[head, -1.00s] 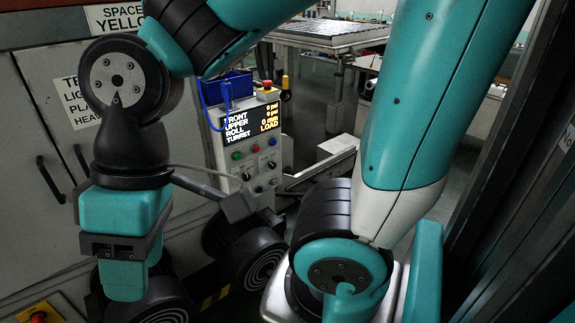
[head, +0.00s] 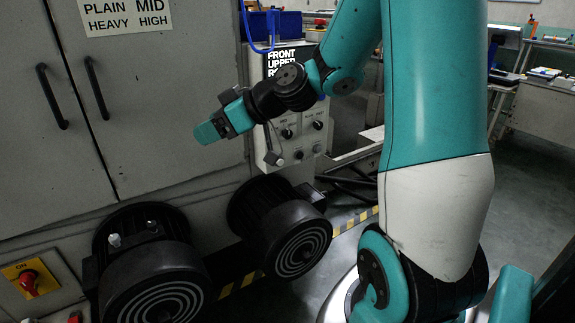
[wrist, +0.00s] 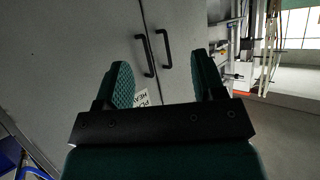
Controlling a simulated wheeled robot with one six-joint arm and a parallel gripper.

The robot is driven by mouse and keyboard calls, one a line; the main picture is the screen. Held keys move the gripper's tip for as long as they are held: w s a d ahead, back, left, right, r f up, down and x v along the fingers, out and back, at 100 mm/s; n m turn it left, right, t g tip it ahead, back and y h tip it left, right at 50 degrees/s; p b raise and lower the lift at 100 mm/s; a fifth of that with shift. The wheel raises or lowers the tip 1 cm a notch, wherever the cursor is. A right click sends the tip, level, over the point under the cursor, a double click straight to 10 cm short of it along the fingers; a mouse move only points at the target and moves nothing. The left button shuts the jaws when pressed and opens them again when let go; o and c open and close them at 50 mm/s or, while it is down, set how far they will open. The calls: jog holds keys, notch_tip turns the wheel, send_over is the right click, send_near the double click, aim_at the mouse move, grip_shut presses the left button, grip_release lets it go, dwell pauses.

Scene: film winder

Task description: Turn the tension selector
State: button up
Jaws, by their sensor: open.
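The control panel (head: 283,60) in the head view carries black selector knobs, among them an upper left one (head: 287,133) and an upper right one (head: 318,125). Their small lettering is hard to read, so I cannot tell which is the tension selector. My gripper (head: 207,131) is left of the panel, pointing left, away from the knobs. My wrist covers part of the panel and its display. In the wrist view, my gripper (wrist: 164,72) is open and empty, its two teal fingers apart before the grey cabinet doors. No knob shows there.
The cabinet (head: 160,90) has black door handles (head: 52,96) and a sign (head: 125,14) reading PLAIN MID, HEAVY HIGH. A red switch on a yellow plate (head: 30,279) is at lower left. Floor at right looks open.

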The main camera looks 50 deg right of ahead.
jog(key=w+d+f+m+t+h+b, duration=0.1)
jog(key=d+f+t+h+b, duration=0.15)
jog(key=d+f+b, duration=0.5)
jog(key=w+d+f+m+t+h+b, duration=0.1)
jog(key=d+f+m+t+h+b, duration=0.3)
jog(key=d, duration=0.6)
jog(key=h+b, duration=0.4)
jog(key=h, duration=0.1)
send_near(289, 135)
jog(key=shift+m+t, duration=0.25)
jog(key=shift+m, duration=0.05)
jog(key=x, duration=1)
jog(key=shift+w+d+f, duration=0.1)
jog(key=shift+w+f, duration=0.15)
jog(key=shift+w, duration=0.05)
jog(key=shift+c, duration=0.2)
jog(key=c, duration=0.9)
